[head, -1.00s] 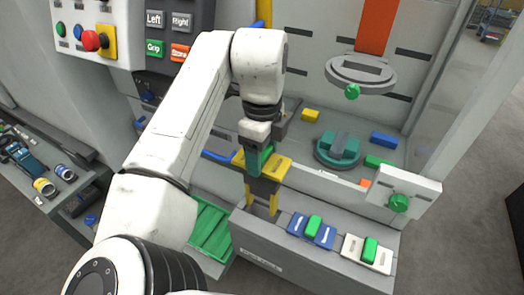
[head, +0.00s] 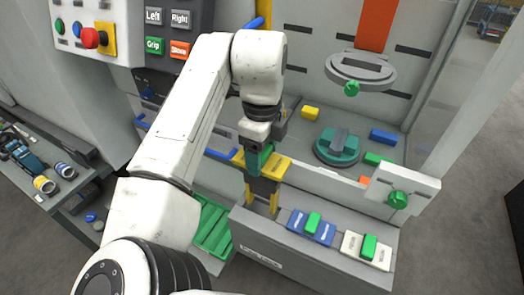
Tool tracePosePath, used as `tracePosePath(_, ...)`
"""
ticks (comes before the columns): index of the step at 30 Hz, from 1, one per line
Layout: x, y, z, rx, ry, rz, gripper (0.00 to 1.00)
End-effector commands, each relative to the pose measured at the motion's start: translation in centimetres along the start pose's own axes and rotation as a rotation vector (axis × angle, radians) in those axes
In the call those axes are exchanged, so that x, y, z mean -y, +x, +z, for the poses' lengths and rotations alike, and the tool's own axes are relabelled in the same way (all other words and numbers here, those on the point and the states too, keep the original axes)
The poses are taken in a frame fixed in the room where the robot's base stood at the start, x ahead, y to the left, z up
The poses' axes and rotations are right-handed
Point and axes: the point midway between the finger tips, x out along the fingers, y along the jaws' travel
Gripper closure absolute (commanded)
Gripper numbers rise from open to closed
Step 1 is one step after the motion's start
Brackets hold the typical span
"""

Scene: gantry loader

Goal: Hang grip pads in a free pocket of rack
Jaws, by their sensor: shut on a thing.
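My gripper (head: 259,160) is shut on a green upright grip above the left end of the grey rack (head: 310,262). Below the grip is a yellow piece (head: 279,168) with a flat top and two legs reaching down to the rack's left end. I take it to be the grip pads. I cannot tell whether the legs rest in a pocket or hang just above it. Blue pads with a green handle (head: 313,222) sit in the rack's middle. White pads with a green handle (head: 369,246) sit at its right end.
Behind the rack, a bay floor holds a teal round part (head: 338,148) and several coloured blocks. A grey disc (head: 361,70) hangs above it. A white bracket with a green knob (head: 399,200) stands right of the rack. A green slatted tray (head: 211,230) lies to the left.

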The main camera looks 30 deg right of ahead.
Motion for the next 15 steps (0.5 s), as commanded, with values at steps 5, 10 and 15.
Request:
tracePosePath(5, 0.0, 0.2, 0.0, 0.000, 0.000, -0.001, 1.00)
tracePosePath(10, 0.0, 0.7, 0.0, 0.000, 0.000, -0.001, 1.00)
tracePosePath(15, 0.0, 1.4, 0.0, 0.000, 0.000, -0.001, 1.00)
